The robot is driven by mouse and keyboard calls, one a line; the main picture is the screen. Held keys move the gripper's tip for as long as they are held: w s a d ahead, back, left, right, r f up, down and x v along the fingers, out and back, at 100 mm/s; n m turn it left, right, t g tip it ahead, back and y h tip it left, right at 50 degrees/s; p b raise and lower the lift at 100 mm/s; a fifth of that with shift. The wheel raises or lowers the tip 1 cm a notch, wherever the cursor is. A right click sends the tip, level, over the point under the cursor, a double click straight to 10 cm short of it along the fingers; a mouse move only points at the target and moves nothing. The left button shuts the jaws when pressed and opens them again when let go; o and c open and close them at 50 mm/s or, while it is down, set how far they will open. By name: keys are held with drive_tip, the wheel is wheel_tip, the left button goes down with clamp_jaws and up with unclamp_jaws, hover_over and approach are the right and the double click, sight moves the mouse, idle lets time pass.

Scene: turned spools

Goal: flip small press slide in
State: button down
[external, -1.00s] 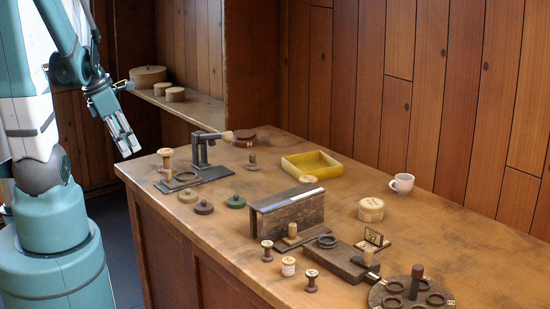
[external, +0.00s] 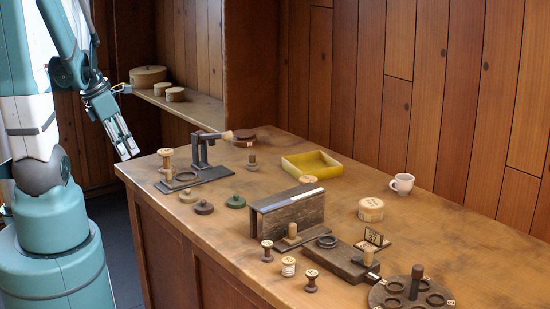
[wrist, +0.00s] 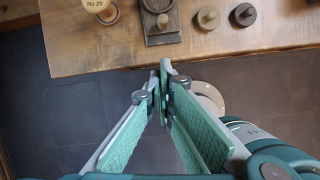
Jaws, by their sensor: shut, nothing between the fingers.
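The small press (external: 203,150) stands at the bench's far left, a dark upright on a dark base with a pale-tipped lever pointing right. A dark ring (external: 186,176) sits on its base. My gripper (external: 128,150) is shut and empty, hanging just off the bench's left edge, apart from everything. Its fingertips meet in the wrist view (wrist: 164,68).
A yellow tray (external: 311,165), a dark ridged block (external: 288,215), several small spools, a white cup (external: 402,183) and a round holder (external: 411,294) occupy the bench further right.

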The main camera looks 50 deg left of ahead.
drive_tip(key=shift+w+d+f+b, duration=0.2)
drive_tip(key=shift+w+f+b, duration=0.2)
drive_tip(key=shift+w+f, duration=0.95)
drive_tip(key=shift+w+d+f+b, duration=0.15)
drive_tip(key=shift+w+f+b, duration=0.3)
drive_tip(key=shift+w+f, duration=0.85)
drive_tip(key=shift+w+d+f+b, duration=0.2)
drive_tip(key=shift+w+f+b, duration=0.2)
drive_tip(key=shift+w+f, duration=0.95)
drive_tip(key=shift+s+f, duration=0.3)
drive_tip(key=shift+s, duration=0.05)
drive_tip(key=shift+w, duration=0.1)
drive_tip(key=b, duration=0.2)
approach(185, 176)
drive_tip(key=x, duration=0.4)
drive_tip(key=shift+d+f, duration=0.15)
drive_tip(key=shift+f, duration=0.3)
drive_tip(key=shift+w+r, duration=0.1)
drive_tip(key=shift+w, duration=0.15)
